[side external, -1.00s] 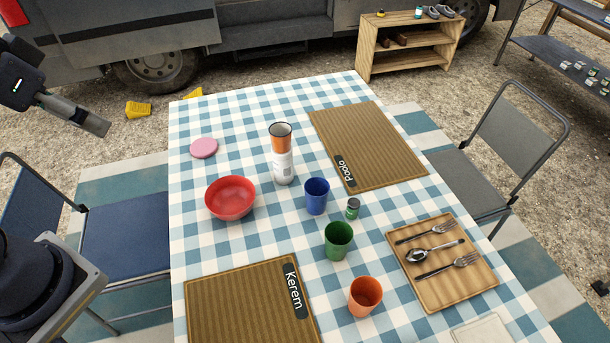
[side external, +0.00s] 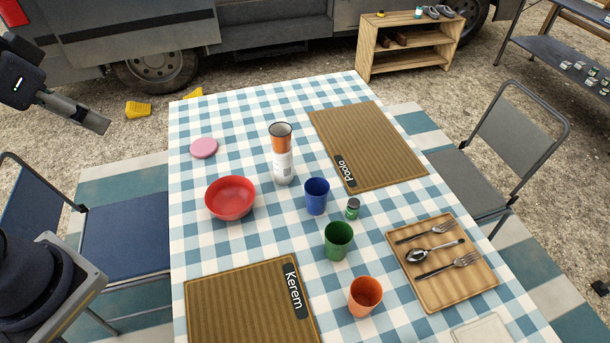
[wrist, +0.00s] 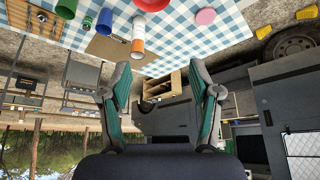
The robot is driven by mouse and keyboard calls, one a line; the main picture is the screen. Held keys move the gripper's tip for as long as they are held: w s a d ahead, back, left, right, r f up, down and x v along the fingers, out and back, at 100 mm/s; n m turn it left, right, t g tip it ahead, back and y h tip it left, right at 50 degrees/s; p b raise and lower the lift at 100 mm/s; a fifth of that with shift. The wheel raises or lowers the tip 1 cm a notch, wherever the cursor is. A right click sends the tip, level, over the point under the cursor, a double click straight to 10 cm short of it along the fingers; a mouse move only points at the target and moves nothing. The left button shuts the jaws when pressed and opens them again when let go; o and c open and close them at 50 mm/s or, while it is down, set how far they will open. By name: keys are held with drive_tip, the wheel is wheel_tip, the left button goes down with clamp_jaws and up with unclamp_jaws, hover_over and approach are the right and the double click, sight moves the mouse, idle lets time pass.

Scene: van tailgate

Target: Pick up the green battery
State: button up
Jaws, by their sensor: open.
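The green battery (side external: 352,208) is a small upright cylinder with a green and dark wrap, standing on the checked tablecloth. It is just right of the blue cup (side external: 317,195) and behind the green cup (side external: 338,240). It also shows small near the top of the wrist view (wrist: 88,22), beside those cups. My gripper (wrist: 160,67) is open and empty, its two fingers spread apart. In the side external view my gripper (side external: 85,113) is at the upper left, off the table's left side and well away from the battery.
A red bowl (side external: 230,198), a cup on a white can (side external: 282,165) and a pink disc (side external: 203,148) stand left of the battery. An orange cup (side external: 365,296) and a cutlery tray (side external: 443,283) are nearer the front. Chairs flank the table (side external: 240,120).

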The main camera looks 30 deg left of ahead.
drive_tip(key=w+d+r+m+t, duration=0.1)
drive_tip(key=w+r, duration=0.3)
drive_tip(key=w, duration=0.2)
drive_tip(key=w+d+r+t, duration=0.2)
drive_tip(key=w+r, duration=0.2)
drive_tip(key=w, duration=0.3)
drive_tip(key=w+d+f+m+h, duration=0.1)
drive_tip(key=w+d+f, duration=0.1)
drive_tip(key=w+d, duration=0.5)
drive_tip(key=m+g+h, duration=0.1)
drive_tip(key=m+g, duration=0.4)
hover_over(352, 202)
drive_tip(key=s+a, duration=0.3)
drive_tip(key=s, duration=0.2)
wheel_tip(352, 202, down, 32)
drive_tip(key=x, duration=0.6)
drive_tip(key=d+x, duration=0.1)
drive_tip(key=x, duration=0.2)
drive_tip(key=shift+w+f, duration=0.15)
drive_tip(key=shift+x, duration=2.95)
drive_tip(key=shift+h, duration=0.3)
clamp_jaws()
